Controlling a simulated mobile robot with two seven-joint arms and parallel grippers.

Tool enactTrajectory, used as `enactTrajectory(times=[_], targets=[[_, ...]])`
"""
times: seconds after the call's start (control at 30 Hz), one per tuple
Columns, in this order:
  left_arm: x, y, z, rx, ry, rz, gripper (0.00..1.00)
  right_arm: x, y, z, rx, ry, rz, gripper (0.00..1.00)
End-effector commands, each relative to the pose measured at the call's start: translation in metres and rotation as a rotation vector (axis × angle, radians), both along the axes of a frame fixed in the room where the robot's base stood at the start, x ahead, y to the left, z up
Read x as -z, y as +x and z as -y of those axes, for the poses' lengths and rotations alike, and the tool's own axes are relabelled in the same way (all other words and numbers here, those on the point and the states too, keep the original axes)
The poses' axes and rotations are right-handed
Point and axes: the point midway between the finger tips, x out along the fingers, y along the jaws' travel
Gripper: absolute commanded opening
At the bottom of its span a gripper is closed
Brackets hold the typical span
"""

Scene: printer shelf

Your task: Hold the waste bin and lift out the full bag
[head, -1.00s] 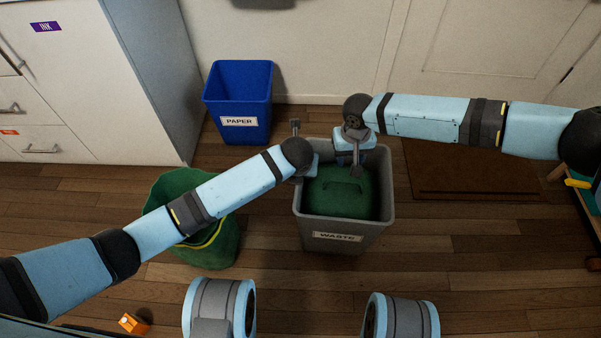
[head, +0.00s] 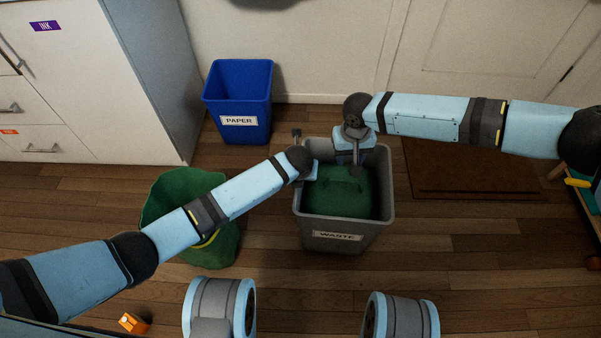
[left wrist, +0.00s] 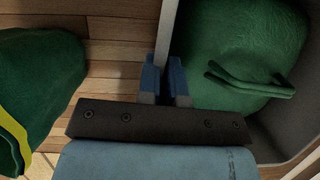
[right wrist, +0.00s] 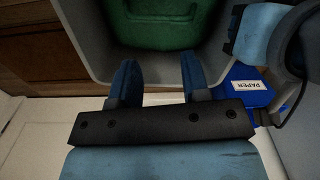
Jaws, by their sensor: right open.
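The grey waste bin (head: 345,236) stands on the floor with the full green bag (head: 345,195) inside it. A raised handle on the bag (left wrist: 220,60) shows in the left wrist view. My left gripper (left wrist: 166,92) is at the bin's left rim, its two fingers close together with the bin wall between them. In the head view its fingers are mostly hidden behind the wrist. My right gripper (right wrist: 157,75) is open and empty, over the bin's back rim near the bag; its fingers are apart and not touching the bag.
An open green bag or sack with a yellow band (head: 185,190) stands left of the bin, partly under my left arm. A blue paper bin (head: 238,95) is behind it. A brown mat (head: 460,175) lies to the right. A small orange item (head: 133,323) lies at front left.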

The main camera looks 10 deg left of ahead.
Motion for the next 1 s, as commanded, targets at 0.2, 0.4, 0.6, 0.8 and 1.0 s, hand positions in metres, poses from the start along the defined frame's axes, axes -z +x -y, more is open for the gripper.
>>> enactTrajectory(times=[0.2,0.4,0.6,0.8,1.0], targets=[[0.0,0.0,0.0,0.001,0.001,0.0,0.0,0.0,0.0,0.0,-0.007,0.001,0.0,0.44],[0.0,0.0,0.0,0.001,0.003,0.0,0.0,0.0,-0.003,-0.008,-0.178,0.009,-0.001,0.44],[0.0,0.0,0.0,0.001,0.003,0.0,0.0,-0.001,-0.006,-0.017,-0.564,0.018,0.005,0.44],[0.0,0.0,-0.001,0.001,0.003,0.0,0.0,-0.002,-0.004,-0.014,-0.95,0.014,0.01,0.44],[0.0,0.0,-0.001,0.001,0.004,0.0,0.0,-0.002,-0.001,-0.006,-1.219,0.005,0.005,0.44]])
